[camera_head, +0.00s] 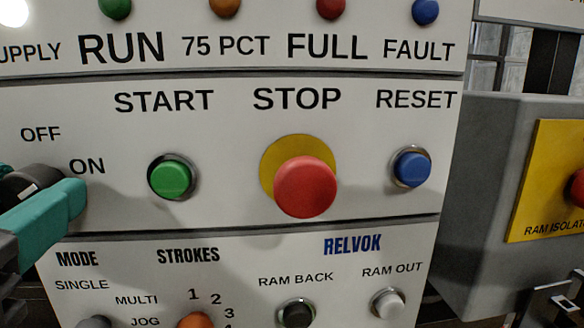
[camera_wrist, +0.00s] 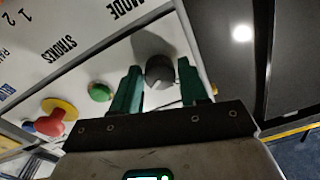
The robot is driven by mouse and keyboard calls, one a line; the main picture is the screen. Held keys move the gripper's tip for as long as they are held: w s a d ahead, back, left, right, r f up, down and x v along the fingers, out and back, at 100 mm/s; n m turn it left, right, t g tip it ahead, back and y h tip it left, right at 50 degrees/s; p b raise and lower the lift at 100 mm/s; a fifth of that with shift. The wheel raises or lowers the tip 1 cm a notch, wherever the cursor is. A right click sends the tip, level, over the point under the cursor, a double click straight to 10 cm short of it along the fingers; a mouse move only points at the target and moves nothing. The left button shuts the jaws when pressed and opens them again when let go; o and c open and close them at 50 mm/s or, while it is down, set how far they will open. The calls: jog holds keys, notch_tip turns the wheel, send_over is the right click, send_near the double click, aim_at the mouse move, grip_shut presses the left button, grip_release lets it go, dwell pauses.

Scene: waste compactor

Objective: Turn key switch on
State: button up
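The key switch shows as a dark round knob (camera_head: 27,183) with a white mark at the left edge of the head view, beside the OFF and ON labels. It also shows in the wrist view as a dark grey knob (camera_wrist: 159,71) between my fingers. My gripper (camera_wrist: 160,78) has its two green fingers on either side of the knob, with a gap visible to each finger. In the head view one green finger (camera_head: 50,212) partly covers the knob. The knob's exact pointing direction is hard to tell.
The green START button (camera_head: 171,176), red STOP mushroom button (camera_head: 305,187) and blue RESET button (camera_head: 412,168) stick out to the right. An orange STROKES knob (camera_head: 195,321) sits lower. A grey box with a yellow plate (camera_head: 548,180) stands at the right.

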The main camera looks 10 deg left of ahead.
jog(key=shift+o, duration=1.4)
jog(key=b+v, duration=0.1)
jog(key=v, duration=0.9)
jog(key=shift+s, duration=0.45)
